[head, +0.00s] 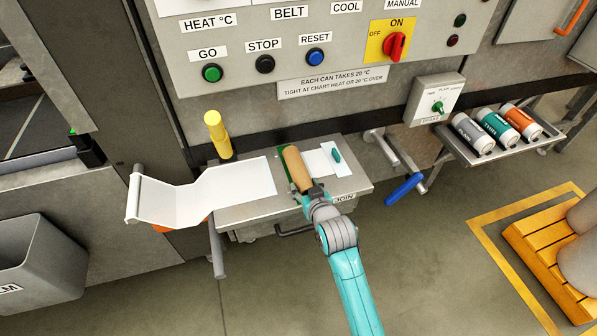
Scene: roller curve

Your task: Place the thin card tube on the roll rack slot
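A brown card tube (297,168) shows over the small grey table, its near end at the tip of my arm. My gripper (310,190) is at that near end, with dark finger parts close to the tube. The view is too small to tell whether the fingers are closed on it, or whether the tube rests on the table or is held just above it. I cannot clearly make out a roll rack slot.
The grey table (355,187) carries a white sheet (245,182) running left to a roller (134,198), and a small green item (336,155). A yellow post (217,134) stands behind. Labelled cans (496,130) lie on a tray at right, beyond a blue handle (404,188).

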